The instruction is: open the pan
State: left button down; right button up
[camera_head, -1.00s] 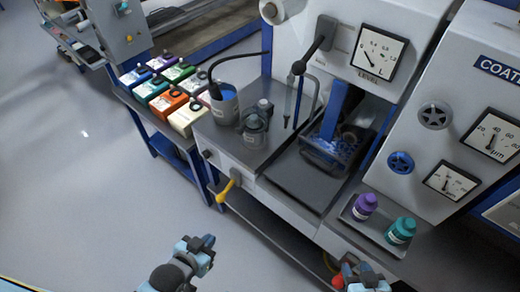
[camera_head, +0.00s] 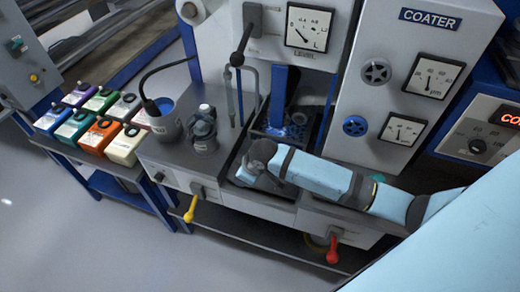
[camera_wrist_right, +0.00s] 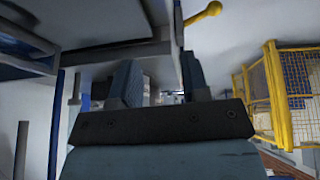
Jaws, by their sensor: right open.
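The pan (camera_head: 262,140) is a dark tray under the level gauge on the grey coating machine. My right arm reaches in from the right across its front and hides much of it. My right gripper (camera_head: 250,172) is at the machine's front edge; its fingertips are hard to make out in the head view. In the right wrist view the right gripper (camera_wrist_right: 160,82) is open, with grey machine panels around and beyond the fingers. A yellow lever (camera_head: 190,208) and a red lever (camera_head: 332,249) stick out of the machine's front. The yellow lever also shows in the wrist view (camera_wrist_right: 203,14). My left gripper is out of view.
Several coloured boxes (camera_head: 98,135) sit on a side table. Floor is clear at lower left.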

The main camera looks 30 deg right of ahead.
jog(key=w+d+r+g+h+b, duration=0.1)
jog(key=w+d+r+g+h, duration=0.1)
jog(key=w+d+r, duration=0.3)
jog(key=w+d+r+g+h+b, duration=0.1)
jog(key=w+d+r+h, duration=0.2)
jog(key=d, duration=0.4)
jog(key=shift+y, duration=0.4)
jog(key=f, duration=0.4)
jog(key=w+d+f, duration=0.1)
jog(key=f, duration=0.7)
jog(key=shift+w+d+f, duration=0.15)
jog(key=shift+d+f, duration=0.1)
jog(key=shift+f, duration=0.1)
grip_shut()
